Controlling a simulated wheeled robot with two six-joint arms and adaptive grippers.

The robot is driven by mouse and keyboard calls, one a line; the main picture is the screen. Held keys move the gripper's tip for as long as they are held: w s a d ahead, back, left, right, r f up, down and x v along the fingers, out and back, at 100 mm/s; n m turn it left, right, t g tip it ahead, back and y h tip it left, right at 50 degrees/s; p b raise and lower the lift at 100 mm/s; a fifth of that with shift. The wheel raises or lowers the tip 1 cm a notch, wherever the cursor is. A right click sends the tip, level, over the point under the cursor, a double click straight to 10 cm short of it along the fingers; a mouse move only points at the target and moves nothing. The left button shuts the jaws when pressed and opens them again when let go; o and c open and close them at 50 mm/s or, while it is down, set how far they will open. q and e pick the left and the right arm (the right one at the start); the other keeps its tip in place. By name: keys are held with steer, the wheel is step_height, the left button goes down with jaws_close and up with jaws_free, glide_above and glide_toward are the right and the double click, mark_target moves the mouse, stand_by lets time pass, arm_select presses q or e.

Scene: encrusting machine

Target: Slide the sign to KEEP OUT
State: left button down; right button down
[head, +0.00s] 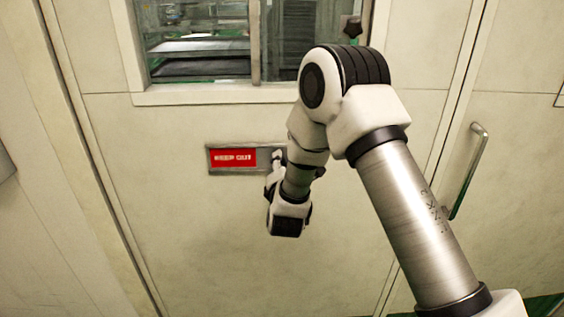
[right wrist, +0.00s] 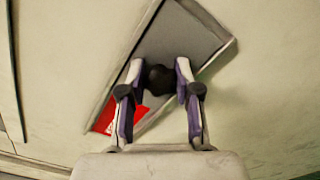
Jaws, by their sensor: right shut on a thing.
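The sign (head: 234,157) is a framed plate on the door below the window. Its left part shows a red panel with white "KEEP OUT" lettering. In the right wrist view the grey sliding cover (right wrist: 183,40) fills most of the frame, and the red panel (right wrist: 112,118) shows at the lower left. My right gripper (head: 277,158) is at the sign's right part. In the right wrist view its two fingers (right wrist: 160,80) are shut on a dark round knob (right wrist: 160,79) on the cover. My left gripper is in neither view.
The pale door (head: 200,230) carries a window (head: 200,40) above the sign. A metal handle (head: 468,170) stands out on the panel to the right. The door surface left of and below the sign is clear.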

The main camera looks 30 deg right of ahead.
steer(key=c, duration=0.8)
jaws_free()
steer(key=shift+s+d, duration=0.15)
steer(key=shift+d, duration=0.25)
steer(key=v, duration=1.2)
